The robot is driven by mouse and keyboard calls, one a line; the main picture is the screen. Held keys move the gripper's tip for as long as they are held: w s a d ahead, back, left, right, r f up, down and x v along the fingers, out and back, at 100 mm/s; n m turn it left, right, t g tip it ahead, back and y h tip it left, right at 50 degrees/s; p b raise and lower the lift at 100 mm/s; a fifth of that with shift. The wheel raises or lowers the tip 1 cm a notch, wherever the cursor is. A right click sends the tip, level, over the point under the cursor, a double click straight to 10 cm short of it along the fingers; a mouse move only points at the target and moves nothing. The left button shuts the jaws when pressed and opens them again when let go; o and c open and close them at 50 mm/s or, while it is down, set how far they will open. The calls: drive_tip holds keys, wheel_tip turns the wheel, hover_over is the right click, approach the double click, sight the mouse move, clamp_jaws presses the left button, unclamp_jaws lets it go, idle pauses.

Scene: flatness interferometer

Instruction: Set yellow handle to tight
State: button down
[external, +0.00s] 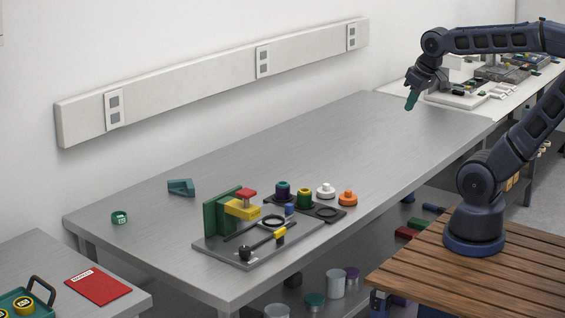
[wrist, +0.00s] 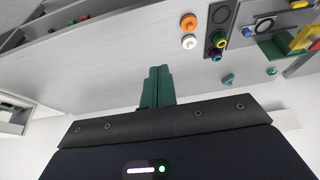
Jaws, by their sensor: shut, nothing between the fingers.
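The grey fixture plate (external: 222,246) lies at the near end of the steel bench. On it, a dark lever runs from a black pivot (external: 245,253) up and right to a yellow handle (external: 280,232). A green upright block (external: 216,217) with a yellow arm (external: 242,209) and a red knob (external: 247,194) stands behind it. My gripper (external: 411,101), with green fingers (wrist: 157,88), is shut and empty, above the bench's far end, well away from the fixture.
A dark tray (external: 330,212) with purple and green-yellow rings adjoins the fixture. White (external: 326,191) and orange (external: 347,198) knobs stand beside it. The bench's middle is clear; a wall rail runs behind.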

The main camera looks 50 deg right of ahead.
sight(280, 236)
drive_tip(key=w+a+f, duration=0.3)
drive_tip(key=w+a, duration=0.2)
drive_tip(key=a, duration=0.5)
drive_tip(key=w+a+f, duration=0.3)
drive_tip(key=w+a, duration=0.2)
drive_tip(key=a, duration=0.5)
drive_tip(key=s+a+f, duration=0.3)
drive_tip(key=a+f, duration=0.2)
drive_tip(key=a, duration=0.6)
drive_tip(key=s+a+f, duration=0.4)
drive_tip(key=a+f, duration=0.1)
drive_tip(key=a, duration=0.6)
drive_tip(key=shift+f, duration=0.15)
drive_tip(key=x, duration=1)
drive_tip(key=shift+w, duration=2)
